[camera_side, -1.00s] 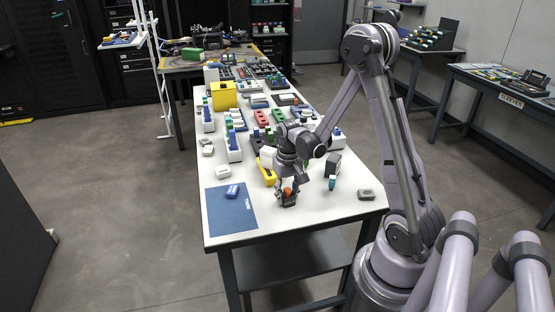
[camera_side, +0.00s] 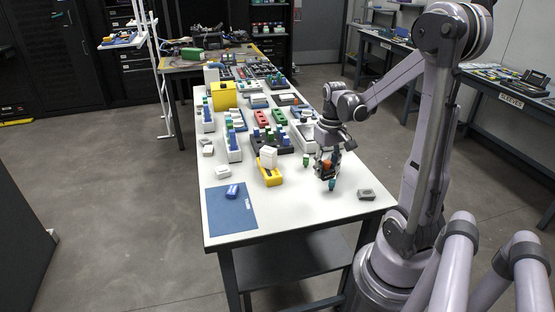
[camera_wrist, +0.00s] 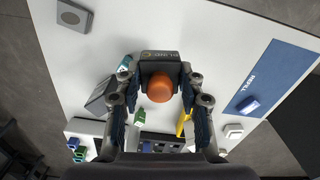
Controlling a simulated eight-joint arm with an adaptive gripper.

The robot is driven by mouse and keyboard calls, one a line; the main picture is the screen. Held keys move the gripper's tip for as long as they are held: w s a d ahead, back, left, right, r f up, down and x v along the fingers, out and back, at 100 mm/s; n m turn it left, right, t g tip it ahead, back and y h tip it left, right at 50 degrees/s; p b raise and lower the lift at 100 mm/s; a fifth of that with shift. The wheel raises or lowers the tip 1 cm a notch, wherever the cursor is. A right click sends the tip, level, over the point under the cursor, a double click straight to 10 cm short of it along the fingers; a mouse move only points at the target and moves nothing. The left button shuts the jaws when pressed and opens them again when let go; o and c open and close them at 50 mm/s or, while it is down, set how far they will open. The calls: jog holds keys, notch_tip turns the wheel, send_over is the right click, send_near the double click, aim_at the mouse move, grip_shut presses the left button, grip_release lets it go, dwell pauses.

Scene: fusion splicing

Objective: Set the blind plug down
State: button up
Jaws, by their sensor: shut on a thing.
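My gripper (camera_side: 325,172) points down over the front right part of the white table. In the wrist view its fingers (camera_wrist: 160,100) are shut on a black block with a round orange knob, which I take to be the blind plug (camera_wrist: 160,88). The orange part also shows between the fingers in the side view (camera_side: 327,165). Whether the plug touches the table is hard to tell. A small teal piece (camera_side: 332,184) stands just in front of the gripper, and a green-topped piece (camera_side: 306,160) stands to its left.
A grey block (camera_side: 366,194) lies right of the gripper. A yellow holder (camera_side: 270,178) with a white block (camera_side: 267,157) stands left. A blue mat (camera_side: 231,215) bearing a blue piece (camera_side: 232,191) lies front left. Bare tabletop (camera_side: 295,205) lies between mat and gripper. Racks crowd the back.

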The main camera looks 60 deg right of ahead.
jog(key=shift+w+a+r, duration=0.1)
jog(key=shift+w, duration=0.15)
jog(key=w+a+n, duration=0.7)
jog(key=w+a, duration=0.2)
jog(key=w, duration=0.3)
send_over(238, 217)
jog(key=f, duration=0.6)
jog(key=shift+s+d+f, duration=0.15)
jog(key=shift+s+d, duration=0.05)
jog(key=shift+w+a+f, duration=0.2)
jog(key=shift+a+f, duration=0.05)
jog(key=shift+f, duration=1.95)
jog(key=shift+f, duration=0.15)
jog(key=o, duration=1.2)
jog(key=shift+c, duration=0.2)
